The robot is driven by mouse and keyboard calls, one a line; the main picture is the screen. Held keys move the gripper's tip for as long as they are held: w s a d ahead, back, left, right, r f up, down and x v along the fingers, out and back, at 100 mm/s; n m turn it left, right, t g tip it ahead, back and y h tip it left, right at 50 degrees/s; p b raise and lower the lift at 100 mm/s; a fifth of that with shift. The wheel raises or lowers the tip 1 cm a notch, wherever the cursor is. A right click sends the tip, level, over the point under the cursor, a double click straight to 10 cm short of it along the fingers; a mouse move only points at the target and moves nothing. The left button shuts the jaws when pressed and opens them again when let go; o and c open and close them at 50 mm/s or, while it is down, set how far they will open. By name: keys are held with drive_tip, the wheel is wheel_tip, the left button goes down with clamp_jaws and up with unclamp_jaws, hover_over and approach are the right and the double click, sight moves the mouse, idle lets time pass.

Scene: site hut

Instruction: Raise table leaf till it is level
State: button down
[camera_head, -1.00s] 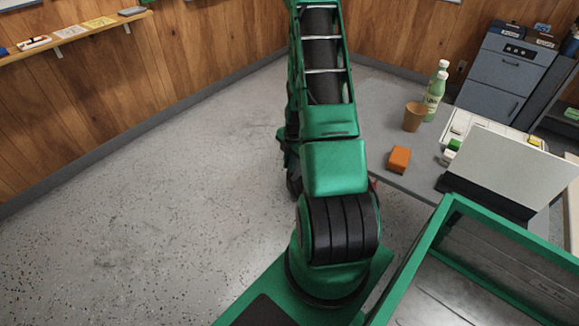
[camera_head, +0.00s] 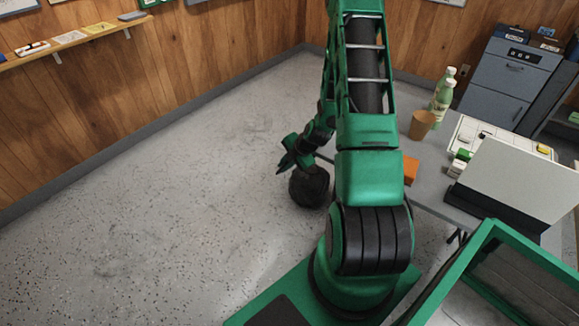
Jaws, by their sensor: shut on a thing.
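The grey table (camera_head: 443,197) stands at the right, behind my arm. Its left part, where the leaf is, is mostly covered by my green arm; only a thin strip of edge shows left of the arm, so the leaf's tilt cannot be told. My gripper (camera_head: 302,160) is at the end of the folded-down arm, left of the upright arm links and at that edge. It is shut on the leaf's edge as far as shows; the fingertips themselves are largely hidden.
On the table are an orange block (camera_head: 411,169), a brown cup (camera_head: 421,125), green bottles (camera_head: 441,98), a white sheet (camera_head: 490,140) and an open laptop-like panel (camera_head: 520,178). A grey cabinet (camera_head: 507,80) stands behind. The floor at left is clear.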

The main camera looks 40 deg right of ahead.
drive_tip(key=shift+d, duration=0.1)
drive_tip(key=c, duration=1.8)
unclamp_jaws()
drive_tip(key=shift+c, duration=0.2)
drive_tip(key=v, duration=1)
drive_tip(key=shift+s+r, duration=0.25)
